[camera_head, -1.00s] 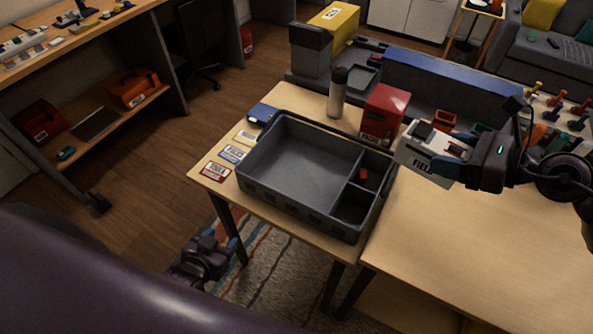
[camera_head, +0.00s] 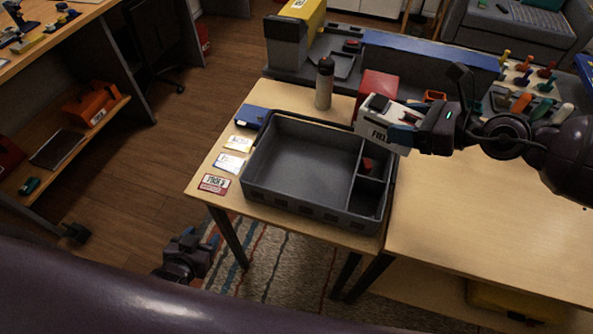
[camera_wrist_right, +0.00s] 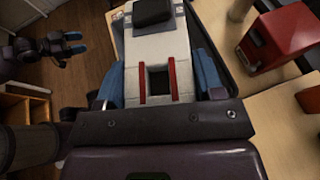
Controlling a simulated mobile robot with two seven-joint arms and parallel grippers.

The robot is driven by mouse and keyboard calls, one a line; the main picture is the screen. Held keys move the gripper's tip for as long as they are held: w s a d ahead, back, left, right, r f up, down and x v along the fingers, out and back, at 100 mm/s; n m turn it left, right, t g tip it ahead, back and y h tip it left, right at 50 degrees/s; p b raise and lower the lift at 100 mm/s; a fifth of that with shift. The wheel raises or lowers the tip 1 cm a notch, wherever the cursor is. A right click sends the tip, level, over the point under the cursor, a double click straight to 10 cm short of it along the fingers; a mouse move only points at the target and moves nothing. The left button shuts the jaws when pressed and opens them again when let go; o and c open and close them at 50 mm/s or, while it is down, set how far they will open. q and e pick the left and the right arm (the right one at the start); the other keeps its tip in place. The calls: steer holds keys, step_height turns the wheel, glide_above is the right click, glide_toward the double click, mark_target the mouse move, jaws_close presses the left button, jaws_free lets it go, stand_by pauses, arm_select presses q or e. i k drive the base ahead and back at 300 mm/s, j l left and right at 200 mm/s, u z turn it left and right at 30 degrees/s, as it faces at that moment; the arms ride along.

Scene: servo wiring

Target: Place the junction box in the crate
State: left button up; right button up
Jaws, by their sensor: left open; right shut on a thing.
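The junction box (camera_head: 375,120) is a white and grey box with a "FIELD" label and a dark block on top. My right gripper (camera_head: 405,138) is shut on it and holds it at the crate's back right corner, seemingly above the rim. In the right wrist view the junction box (camera_wrist_right: 158,60) sits between the blue fingertips (camera_wrist_right: 160,85). The grey crate (camera_head: 262,203) stands on the table with a large empty compartment at left and two small ones at right. A small red thing (camera_head: 368,164) lies in the back small compartment. My left gripper (camera_head: 200,245) is open and empty, low beside the table.
A red box (camera_head: 377,86) and a bottle (camera_head: 324,84) stand behind the crate. Several cards, including a red one (camera_head: 215,184), and a blue item (camera_head: 252,116) lie left of it. The table right of the crate (camera_head: 450,220) is mostly clear.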

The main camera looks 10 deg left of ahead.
mark_target(298, 164)
steer(key=j+z, duration=0.15)
steer(key=j, duration=0.75)
steer(key=j+z, duration=0.2)
steer(key=j, duration=0.65)
steer(key=k, duration=0.05)
